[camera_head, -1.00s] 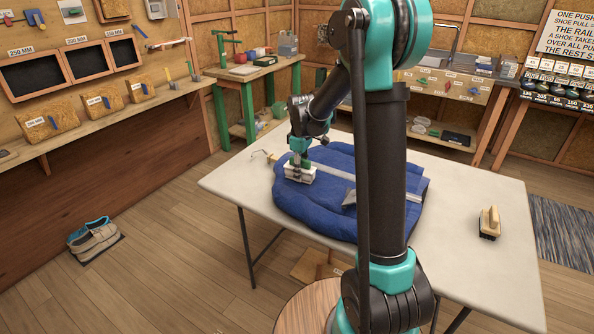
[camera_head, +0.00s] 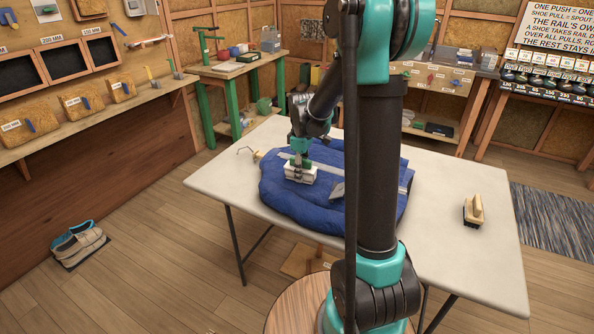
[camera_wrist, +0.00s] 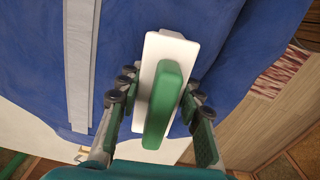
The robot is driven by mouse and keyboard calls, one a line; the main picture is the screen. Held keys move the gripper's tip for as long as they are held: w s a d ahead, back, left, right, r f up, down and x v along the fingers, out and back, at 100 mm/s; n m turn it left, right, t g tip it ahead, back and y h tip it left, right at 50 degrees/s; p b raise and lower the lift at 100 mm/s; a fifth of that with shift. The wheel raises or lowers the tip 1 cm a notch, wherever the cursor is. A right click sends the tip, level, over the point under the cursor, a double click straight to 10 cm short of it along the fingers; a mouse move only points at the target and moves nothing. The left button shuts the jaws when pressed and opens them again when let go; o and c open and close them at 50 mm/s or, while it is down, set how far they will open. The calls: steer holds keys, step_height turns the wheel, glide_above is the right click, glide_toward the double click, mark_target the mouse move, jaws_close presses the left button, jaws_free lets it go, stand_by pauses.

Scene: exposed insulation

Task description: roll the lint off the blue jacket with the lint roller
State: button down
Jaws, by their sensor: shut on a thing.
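The blue jacket (camera_head: 295,205) lies spread on the pale table, with a light grey strip (camera_head: 387,176) down it. It fills much of the wrist view (camera_wrist: 250,55). My gripper (camera_head: 300,163) is over the jacket's left part. It is shut on the green handle (camera_wrist: 162,105) of a white block-shaped tool (camera_wrist: 165,47), which I take for the lint roller. The tool (camera_head: 301,175) sits on or just above the jacket; contact is hard to tell. No lint is clear to see. My arm hides part of the jacket's right side.
The table (camera_head: 450,250) is bare at its right, apart from a wooden-handled brush (camera_head: 474,211). A grey flat piece (camera_head: 337,190) rests on the jacket. Shoes (camera_head: 78,243) stand on the floor at left.

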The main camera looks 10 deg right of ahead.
mark_target(305, 160)
steer(key=shift+s+d+f, duration=0.1)
steer(key=shift+s+d, duration=0.35)
steer(key=shift+d, duration=0.1)
steer(key=shift+w+r, duration=0.1)
steer(key=shift+r, duration=3.95)
